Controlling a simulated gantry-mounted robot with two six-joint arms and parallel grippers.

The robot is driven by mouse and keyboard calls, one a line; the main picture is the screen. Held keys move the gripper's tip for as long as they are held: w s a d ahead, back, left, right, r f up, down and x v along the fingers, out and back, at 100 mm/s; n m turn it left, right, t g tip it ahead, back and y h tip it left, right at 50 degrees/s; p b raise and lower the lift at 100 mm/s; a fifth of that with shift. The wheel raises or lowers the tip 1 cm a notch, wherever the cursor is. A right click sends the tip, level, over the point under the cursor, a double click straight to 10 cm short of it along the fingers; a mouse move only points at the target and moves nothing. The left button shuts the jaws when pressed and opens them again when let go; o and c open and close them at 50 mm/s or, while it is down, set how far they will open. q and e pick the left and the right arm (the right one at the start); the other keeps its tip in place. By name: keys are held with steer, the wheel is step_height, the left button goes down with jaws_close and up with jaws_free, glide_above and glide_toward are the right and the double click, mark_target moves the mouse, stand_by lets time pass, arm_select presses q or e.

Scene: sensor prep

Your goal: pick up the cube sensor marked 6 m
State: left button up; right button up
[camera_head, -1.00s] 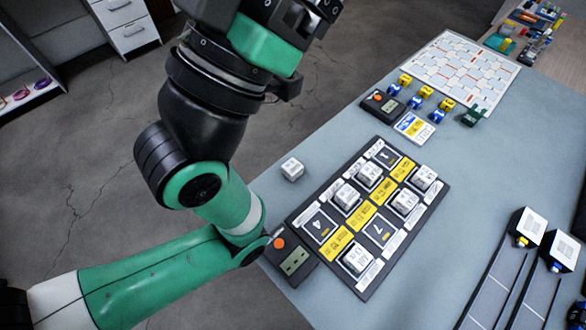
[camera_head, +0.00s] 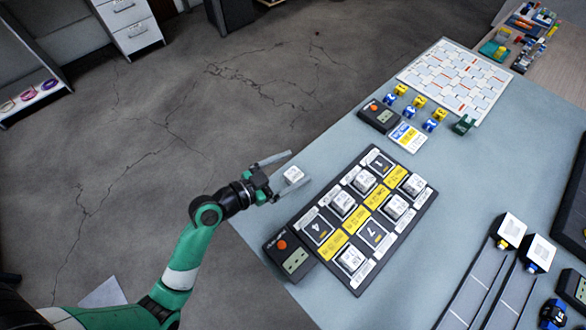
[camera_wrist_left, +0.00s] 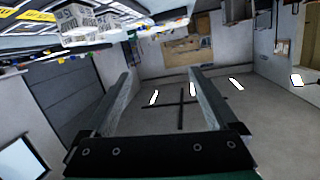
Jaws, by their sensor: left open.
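I cannot tell which cube is marked 6 m.
The board (camera_head: 322,232) has black numbered squares and yellow labels. Dark devices (camera_head: 289,256) and (camera_head: 378,115) stand beside it. Small blue and yellow cubes (camera_head: 419,102), a white grid sheet (camera_head: 458,80) and rails (camera_head: 480,285) take up other parts of the table.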

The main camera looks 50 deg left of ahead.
mark_target(292, 175)
arm_select(q)
steer(key=s+a+f+n, duration=0.1)
steer(key=s+f, duration=0.1)
steer(key=s+a+f+n+g+y+p, duration=0.1)
steer(key=s+f, duration=0.1)
steer(key=s, duration=0.1)
steer(key=s+f+n+g, duration=0.1)
steer(key=s+f, duration=0.1)
steer(key=shift+s+a+f+y, duration=0.2)
steer(key=shift+s+a+y, duration=0.15)
steer(key=shift+a+y, duration=0.05)
steer(key=shift+w+a+f, duration=0.1)
steer(key=shift+w+f, duration=0.1)
steer(key=shift+w, duration=0.25)
steer(key=b+x, duration=0.1)
steer(key=x, duration=0.4)
steer(key=shift+w, duration=0.4)
steer(key=b+x, duration=0.1)
steer(key=x, duration=0.4)
steer(key=shift+w+r, duration=0.1)
steer(key=shift+w, duration=0.1)
arm_select(e)
steer(key=shift+f, duration=0.1)
arm_select(q)
steer(key=c, duration=1.5)
